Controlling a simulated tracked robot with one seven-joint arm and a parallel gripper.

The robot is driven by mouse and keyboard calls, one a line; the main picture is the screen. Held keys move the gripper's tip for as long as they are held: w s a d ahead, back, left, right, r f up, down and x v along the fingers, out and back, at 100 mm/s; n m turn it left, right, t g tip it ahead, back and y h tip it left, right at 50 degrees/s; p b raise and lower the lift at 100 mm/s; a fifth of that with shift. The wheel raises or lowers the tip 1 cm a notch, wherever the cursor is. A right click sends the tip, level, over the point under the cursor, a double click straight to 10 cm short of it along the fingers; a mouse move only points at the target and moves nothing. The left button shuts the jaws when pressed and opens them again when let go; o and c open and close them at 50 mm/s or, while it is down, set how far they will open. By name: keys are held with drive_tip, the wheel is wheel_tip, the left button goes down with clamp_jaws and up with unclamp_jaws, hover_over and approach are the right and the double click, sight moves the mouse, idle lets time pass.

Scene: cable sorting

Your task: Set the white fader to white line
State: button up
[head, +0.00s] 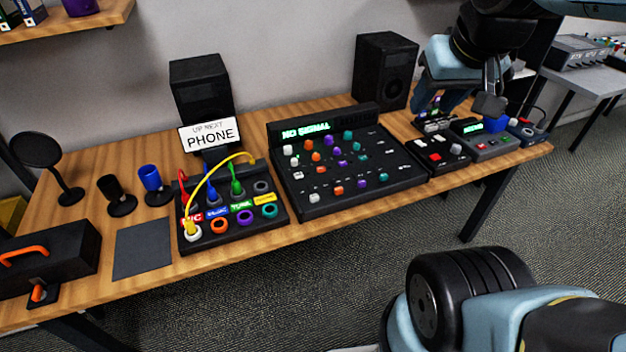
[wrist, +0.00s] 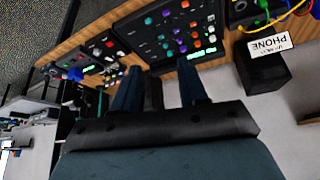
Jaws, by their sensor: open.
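The mixer (head: 345,165) is a black sloped panel on the desk with a green "NO SIGNAL" display. A white cap (head: 314,198) sits at the left of its front row, beside orange, purple and teal caps; I take it as the white fader. Another white knob (head: 287,150) is at the panel's upper left. Small pale marks show on the panel, but I cannot tell which is the white line. My gripper (head: 458,103) is open and empty, above the small devices right of the mixer. In the wrist view my gripper (wrist: 159,68) has its fingers apart, with the mixer (wrist: 175,35) beyond.
A cable panel (head: 232,212) with plugs and a yellow cable stands left of the mixer. Two speakers (head: 200,90) (head: 383,70) stand behind. A red-button box (head: 436,153) and other small devices sit at the right. A black case (head: 50,258) is at the left.

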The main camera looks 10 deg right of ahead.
drive_tip(key=w+a+f+n+g, duration=0.2)
drive_tip(key=w+a+f+n, duration=0.15)
drive_tip(key=w+n, duration=0.2)
drive_tip(key=n+g, duration=0.4)
drive_tip(key=n, duration=1.2)
hover_over(314, 195)
wheel_tip(314, 195, down, 20)
wheel_tip(314, 195, down, 13)
drive_tip(key=shift+s+f, duration=0.1)
clamp_jaws()
